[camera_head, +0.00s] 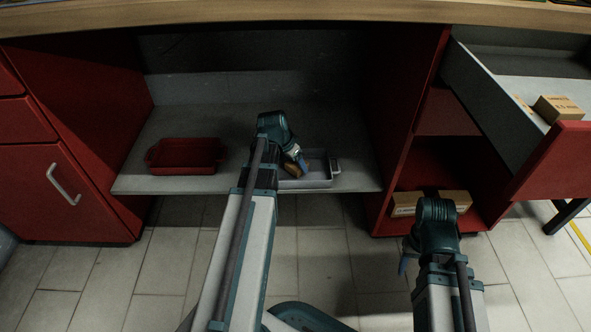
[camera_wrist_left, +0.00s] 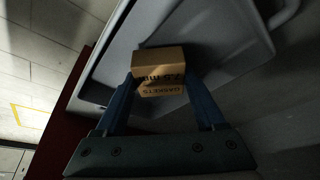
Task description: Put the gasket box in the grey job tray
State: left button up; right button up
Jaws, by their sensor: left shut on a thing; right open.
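The gasket box is a small brown carton with black print; in the left wrist view the box (camera_wrist_left: 160,72) sits between the blue fingers of my left gripper (camera_wrist_left: 160,95), which is shut on it. The grey job tray (camera_head: 318,181) stands on the shelf under the worktop; in the left wrist view the tray (camera_wrist_left: 225,30) is close behind the box. In the head view my left gripper (camera_head: 298,164) is over the tray's left part and partly hides it. Whether the box touches the tray floor I cannot tell. My right gripper (camera_head: 404,263) is open and empty, low at the right.
A red tray (camera_head: 186,154) stands on the shelf left of the grey tray. Brown cartons (camera_head: 408,203) lie in the red cubby at the right. Another carton (camera_head: 558,109) is in the open drawer (camera_head: 505,108), which juts out at the right.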

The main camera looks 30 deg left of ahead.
pick_arm(q)
jog(key=shift+f, duration=0.4)
pick_arm(e)
jog(key=shift+f, duration=0.4)
pick_arm(q)
jog(key=shift+f, duration=0.1)
jog(key=o, duration=1.4)
pick_arm(e)
jog(key=shift+f, duration=0.1)
pick_arm(q)
jog(key=shift+p+v, duration=0.65)
jog(key=shift+v, duration=0.1)
jog(key=d+p+v, duration=0.1)
jog(key=p+v, duration=0.9)
jog(key=shift+s+a+r, duration=0.2)
jog(key=shift+a+r, duration=0.2)
jog(key=shift+a, duration=0.1)
pick_arm(e)
notch_tip(320, 180, up, 11)
jog(key=shift+r, duration=0.2)
